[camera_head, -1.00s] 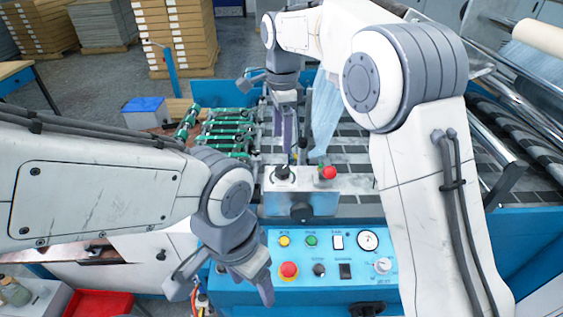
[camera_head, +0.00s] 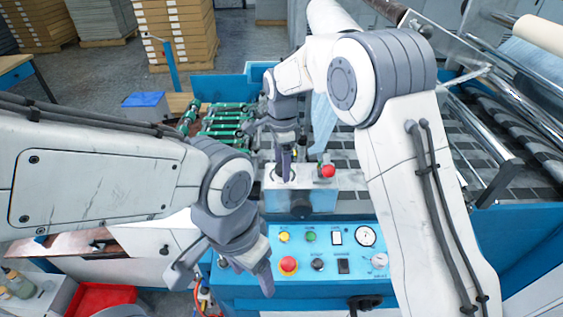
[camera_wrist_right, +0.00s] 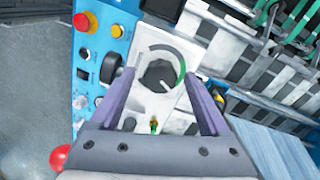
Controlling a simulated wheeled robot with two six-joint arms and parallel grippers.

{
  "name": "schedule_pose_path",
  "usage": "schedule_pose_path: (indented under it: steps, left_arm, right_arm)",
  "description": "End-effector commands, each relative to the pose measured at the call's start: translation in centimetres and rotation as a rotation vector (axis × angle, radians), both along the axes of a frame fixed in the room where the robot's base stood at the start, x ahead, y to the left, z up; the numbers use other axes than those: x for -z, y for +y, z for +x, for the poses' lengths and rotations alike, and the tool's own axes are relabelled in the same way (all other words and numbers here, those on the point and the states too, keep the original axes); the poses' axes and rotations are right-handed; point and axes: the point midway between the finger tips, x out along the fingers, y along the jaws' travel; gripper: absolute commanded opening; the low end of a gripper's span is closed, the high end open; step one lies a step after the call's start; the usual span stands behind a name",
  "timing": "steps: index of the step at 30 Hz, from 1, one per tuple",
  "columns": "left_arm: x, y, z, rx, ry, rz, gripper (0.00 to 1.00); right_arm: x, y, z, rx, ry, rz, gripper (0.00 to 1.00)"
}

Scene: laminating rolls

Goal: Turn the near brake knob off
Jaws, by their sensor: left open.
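My left gripper (camera_head: 222,277) is open and empty in front of the panel's left end.
The blue panel (camera_head: 330,285) carries a red button (camera_head: 288,265), small buttons and a gauge (camera_head: 365,236). Green rollers (camera_head: 222,125) lie behind, left. A red bin (camera_head: 100,298) is at lower left.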

Motion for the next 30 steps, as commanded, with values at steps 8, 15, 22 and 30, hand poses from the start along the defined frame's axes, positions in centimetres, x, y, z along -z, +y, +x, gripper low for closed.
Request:
schedule_pose_path:
  steps: [8, 15, 22, 30]
  left_arm:
    - [0.00, 0.00, 0.00, 0.000, 0.000, 0.000, 0.69]
    - [-0.09, 0.00, -0.01, 0.000, 0.000, 0.000, 0.69]
    - [-0.33, 0.00, 0.00, 0.000, 0.000, 0.000, 0.69]
    - [-0.66, 0.00, -0.01, 0.001, 0.000, 0.000, 0.69]
  right_arm:
    - [-0.05, -0.01, 0.00, 0.000, 0.000, 0.000, 0.00]
    - [-0.10, -0.01, -0.01, -0.035, 0.000, 0.000, 0.00]
    - [-0.15, -0.01, 0.01, -0.161, 0.000, 0.000, 0.00]
    - [-0.18, -0.02, 0.01, -0.403, -0.001, 0.000, 0.00]
